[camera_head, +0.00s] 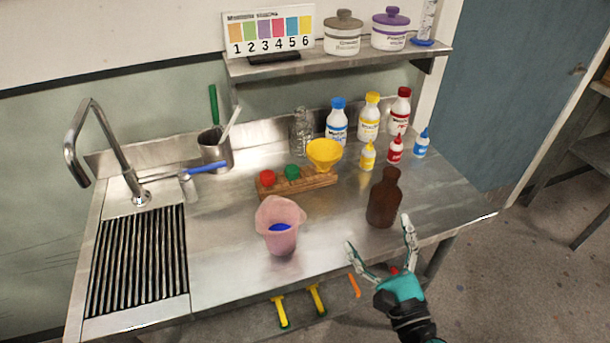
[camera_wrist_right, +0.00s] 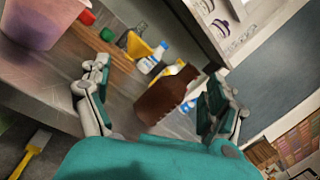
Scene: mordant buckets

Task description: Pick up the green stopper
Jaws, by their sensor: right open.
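The green stopper (camera_head: 292,171) sits on a wooden block (camera_head: 318,183) in the middle of the steel counter, between a red stopper (camera_head: 267,178) and a yellow funnel (camera_head: 324,153). It also shows small in the right wrist view (camera_wrist_right: 107,35). My right gripper (camera_head: 381,236) is open and empty at the counter's front edge, in front of the brown bottle (camera_head: 383,202) and well short of the stopper. In the right wrist view the brown bottle (camera_wrist_right: 172,95) shows between the open fingers (camera_wrist_right: 158,98), beyond them. My left gripper is not in view.
A pink jug (camera_head: 281,236) with blue liquid stands at the front, left of the brown bottle. Several capped bottles (camera_head: 369,118) stand at the back right. A metal cup (camera_head: 214,150) with tools and the tap (camera_head: 112,150) are at the left.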

